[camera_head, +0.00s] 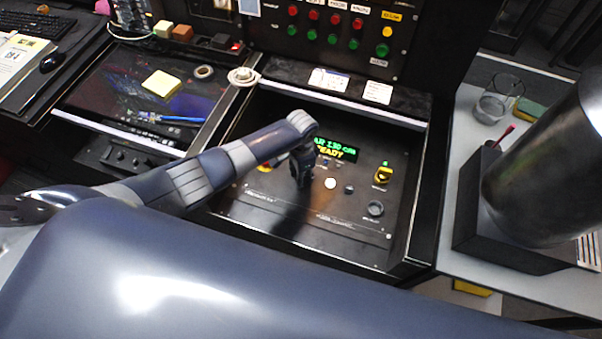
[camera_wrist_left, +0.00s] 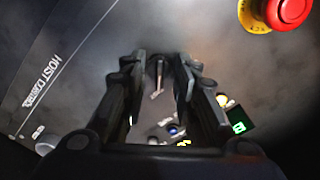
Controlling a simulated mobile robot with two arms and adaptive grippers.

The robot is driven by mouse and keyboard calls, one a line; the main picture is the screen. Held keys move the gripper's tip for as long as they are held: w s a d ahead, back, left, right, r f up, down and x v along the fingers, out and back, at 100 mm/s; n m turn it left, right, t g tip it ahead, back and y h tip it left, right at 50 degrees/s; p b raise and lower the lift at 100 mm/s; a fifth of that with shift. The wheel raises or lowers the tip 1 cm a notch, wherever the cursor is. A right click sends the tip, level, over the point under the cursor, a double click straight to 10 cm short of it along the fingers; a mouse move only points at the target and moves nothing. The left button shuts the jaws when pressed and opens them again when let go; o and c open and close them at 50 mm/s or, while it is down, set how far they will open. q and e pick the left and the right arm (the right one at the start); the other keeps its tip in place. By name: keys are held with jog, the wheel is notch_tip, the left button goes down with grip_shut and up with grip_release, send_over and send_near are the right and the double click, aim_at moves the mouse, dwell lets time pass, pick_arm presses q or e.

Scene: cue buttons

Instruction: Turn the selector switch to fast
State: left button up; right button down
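On the sloped control panel (camera_head: 290,222), my left gripper (camera_head: 302,180) points down at the surface, left of and below the lit green and yellow display (camera_head: 335,148). In the left wrist view, its two fingers (camera_wrist_left: 160,95) are apart. A small grey lever-like part (camera_wrist_left: 158,76), which looks like the selector switch, shows between them. I cannot tell if the fingers touch it. In the head view my gripper hides that spot, and the position markings cannot be read. My right gripper is not in view.
A red emergency button (camera_wrist_left: 288,10) on a yellow ring sits near the gripper. Raised walls border the panel.

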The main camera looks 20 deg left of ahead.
pick_arm(q)
jog(key=shift+r, duration=0.15)
notch_tip(320, 180, up, 12)
dwell(0.6)
dwell(0.3)
